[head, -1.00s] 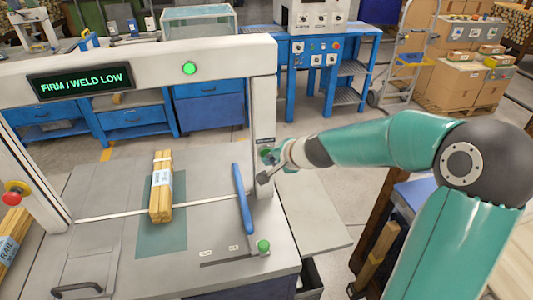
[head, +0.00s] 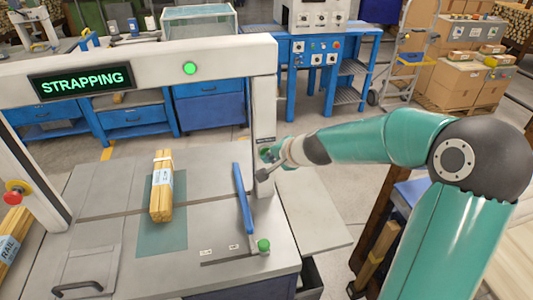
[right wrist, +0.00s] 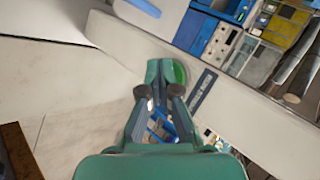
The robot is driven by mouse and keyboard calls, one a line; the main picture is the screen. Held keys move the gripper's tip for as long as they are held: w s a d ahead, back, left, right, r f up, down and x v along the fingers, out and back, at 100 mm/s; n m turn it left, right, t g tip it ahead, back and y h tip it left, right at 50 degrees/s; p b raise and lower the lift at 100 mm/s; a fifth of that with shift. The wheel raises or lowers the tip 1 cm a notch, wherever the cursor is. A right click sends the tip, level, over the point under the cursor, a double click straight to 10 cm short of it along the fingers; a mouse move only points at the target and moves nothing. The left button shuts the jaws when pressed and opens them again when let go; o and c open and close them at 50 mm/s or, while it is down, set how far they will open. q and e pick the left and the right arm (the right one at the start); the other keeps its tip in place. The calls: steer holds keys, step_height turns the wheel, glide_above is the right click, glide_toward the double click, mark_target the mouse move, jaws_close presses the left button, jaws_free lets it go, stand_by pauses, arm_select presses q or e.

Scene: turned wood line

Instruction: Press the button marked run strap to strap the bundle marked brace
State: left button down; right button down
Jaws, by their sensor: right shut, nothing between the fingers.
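The bundle (head: 161,190) of pale wood strips with a white label lies on the green mat (head: 150,235) on the strapping machine's table, under the arch. The arch's display (head: 81,81) reads STRAPPING in green. My right gripper (head: 264,168) is shut and empty at the arch's right post. The green button (right wrist: 181,73) on the post shows beside its fingertips in the right wrist view (right wrist: 163,66); whether they touch cannot be told. The label (right wrist: 203,90) beside the button is too small to read. My left gripper is not in view.
A red stop button (head: 15,189) is on the left post. Another bundle (head: 12,240) marked RAIL lies at the far left.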

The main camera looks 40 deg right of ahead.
stand_by(0.4)
steer(key=shift+s+a+b, duration=0.3)
steer(key=shift+s+a, duration=0.05)
steer(key=shift+s, duration=0.35)
steer(key=shift+s+a+b, duration=0.15)
steer(key=shift+s+a, duration=0.25)
steer(key=shift+s, duration=0.35)
steer(key=shift+s+a+b, duration=0.2)
steer(key=shift+s+a, duration=0.2)
steer(key=shift+s, duration=0.3)
steer(key=shift+s+a+b, duration=0.15)
steer(key=shift+s+a, duration=0.25)
steer(key=shift+s, duration=0.35)
